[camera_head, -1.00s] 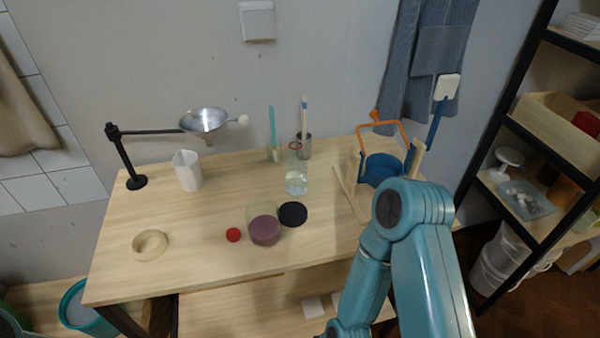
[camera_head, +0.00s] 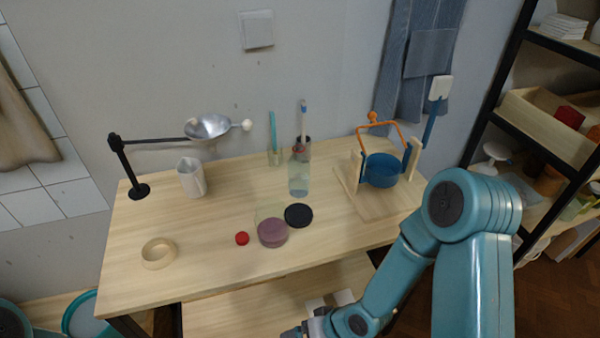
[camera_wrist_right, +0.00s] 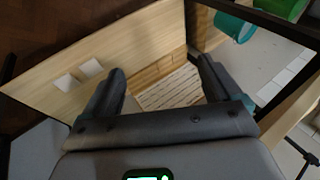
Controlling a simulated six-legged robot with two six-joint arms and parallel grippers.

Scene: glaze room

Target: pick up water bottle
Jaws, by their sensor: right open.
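The water bottle (camera_head: 299,180) is clear, with pale liquid in its lower part. It stands upright near the back middle of the wooden table (camera_head: 215,260). A small red cap-like piece (camera_head: 242,238) lies in front of it, to the left. My right gripper shows in the wrist view (camera_wrist_right: 162,75), open and empty, with nothing between its fingers. It is low at the table's front, well apart from the bottle. In the head view only its wrist shows at the bottom edge, and its fingertips are out of frame. My left gripper is not in view.
A pinkish-filled jar (camera_head: 273,233) and black disc (camera_head: 299,215) stand before the bottle. Behind it are tool holders (camera_head: 275,157). A blue pot (camera_head: 382,170) on a wooden stand is right. A white pitcher (camera_head: 191,178), funnel arm (camera_head: 208,127) and wooden ring (camera_head: 158,253) are left.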

